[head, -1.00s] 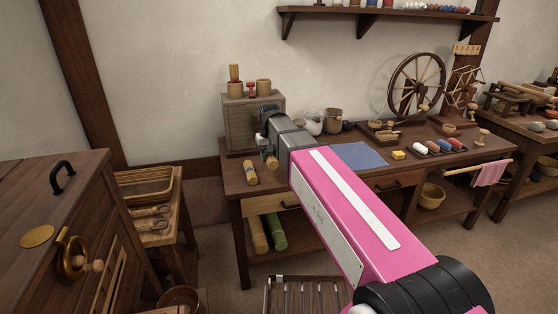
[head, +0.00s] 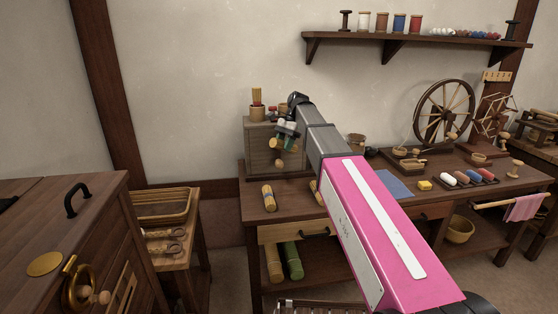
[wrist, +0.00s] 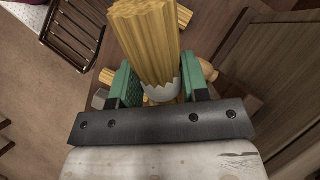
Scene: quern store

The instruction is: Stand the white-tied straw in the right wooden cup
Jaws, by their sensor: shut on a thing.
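The white-tied straw (wrist: 148,45) is a thick yellow bundle with a jagged white band. My gripper (wrist: 160,88) is shut on it near the band, with a green pad on each side. In the head view my gripper (head: 287,136) is in front of the small wooden chest (head: 258,158), below its top; the straw (head: 273,143) there looks tilted close to level. On the chest top, the left wooden cup (head: 257,111) holds another straw bundle upright. The right wooden cup (head: 284,110) is mostly hidden behind my gripper; its inside cannot be seen.
A small red item (head: 272,110) stands between the cups. A blue-tied bundle (head: 268,197) lies on the table (head: 285,208), and another bundle (head: 316,190) is partly behind my arm. A round wooden knob (head: 279,163) juts from the chest front. The wall shelf (head: 420,40) is higher up.

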